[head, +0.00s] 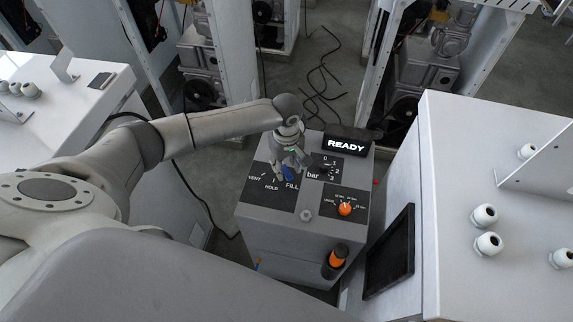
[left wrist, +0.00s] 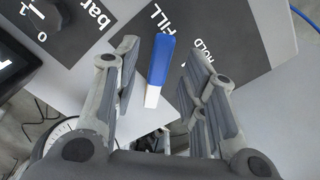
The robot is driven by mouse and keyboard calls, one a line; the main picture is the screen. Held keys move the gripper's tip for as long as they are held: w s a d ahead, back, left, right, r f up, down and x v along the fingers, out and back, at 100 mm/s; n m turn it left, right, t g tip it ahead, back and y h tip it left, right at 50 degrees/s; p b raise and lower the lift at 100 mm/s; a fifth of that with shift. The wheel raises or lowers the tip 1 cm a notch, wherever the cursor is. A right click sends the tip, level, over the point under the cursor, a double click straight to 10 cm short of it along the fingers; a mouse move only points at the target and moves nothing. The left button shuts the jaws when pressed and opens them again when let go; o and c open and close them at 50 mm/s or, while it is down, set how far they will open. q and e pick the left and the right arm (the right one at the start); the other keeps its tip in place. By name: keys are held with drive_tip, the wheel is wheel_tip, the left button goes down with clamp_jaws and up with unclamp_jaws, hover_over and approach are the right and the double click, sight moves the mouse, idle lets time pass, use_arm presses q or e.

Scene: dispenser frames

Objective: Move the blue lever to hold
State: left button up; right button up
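The blue lever (left wrist: 161,60) with a white end lies between the two fingers of my left gripper (left wrist: 163,58) in the left wrist view. Gaps show on both sides of it, so the fingers are open and apart from it. In the head view the lever (head: 289,173) is partly covered by my left gripper (head: 289,170), which is over the black valve panel (head: 260,192). The panel carries the words VENT, HOLD and FILL. The lever is beside the FILL word. Its pivot is hidden. My right gripper is not in view.
A white cabinet (head: 470,150) stands close on the right. Cables lie on the floor behind.

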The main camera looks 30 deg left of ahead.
use_arm(q)
drive_tip(key=shift+f, duration=0.6)
clamp_jaws()
